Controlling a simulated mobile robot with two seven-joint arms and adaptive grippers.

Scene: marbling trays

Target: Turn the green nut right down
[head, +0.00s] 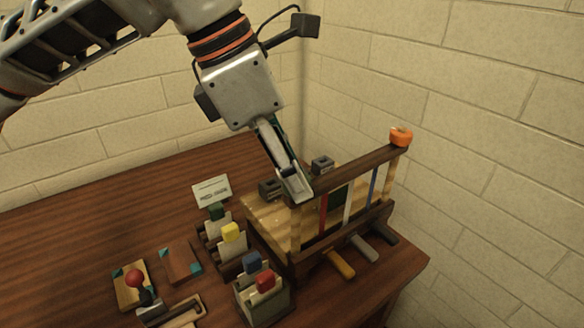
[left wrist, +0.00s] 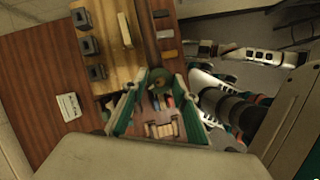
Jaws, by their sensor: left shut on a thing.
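A wooden rack (head: 344,178) stands at the table's right edge, with an upper bar carried on two posts. An orange nut (head: 400,136) sits on top at its right post. My left gripper (head: 297,192) points down at the bar's left end, above the left post (head: 296,238). Its fingers hide what they hold in the head view. In the left wrist view, a round green nut (left wrist: 159,80) shows between the fingertips, and the gripper is shut on it. How high the nut sits on its post is hidden. My right gripper cannot be made out.
Red, white and blue strips hang in the rack; yellow, grey and dark handles (head: 341,265) stick out below. Colour-topped blocks (head: 263,283) stand left of it, with a white card (head: 211,190) behind. The table's left part (head: 60,235) is clear.

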